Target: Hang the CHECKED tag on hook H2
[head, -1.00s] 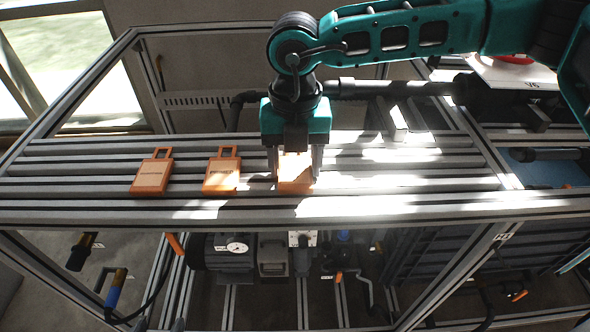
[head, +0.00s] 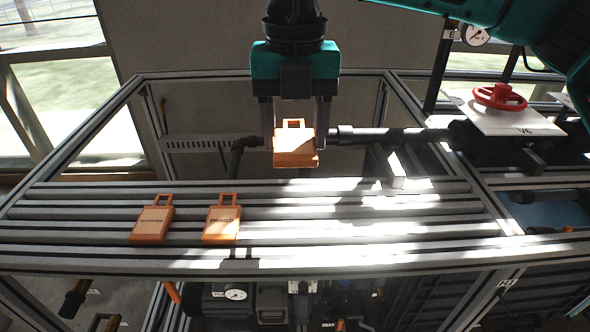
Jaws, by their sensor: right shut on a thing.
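My right gripper (head: 295,146) is shut on an orange tag (head: 296,159) and holds it above the far edge of the slatted bench, handle loop up between the fingers. The tag's face is washed out by sunlight, so I cannot read its word. Two more orange tags lie flat on the bench: a left one (head: 152,224) with unreadable print and a middle one (head: 222,224) whose word looks like PRIMED. I cannot make out hook H2; a small label (head: 507,282) on the front rail at right is too small to read surely. My left gripper is out of view.
The slatted bench (head: 350,228) is clear right of the tags, with bright sun patches. Frame posts and rails surround it. A dark pipe (head: 395,136) runs behind. At right are a red handwheel (head: 499,97) on a white plate and a gauge (head: 474,34). A pump gauge (head: 235,295) shows below.

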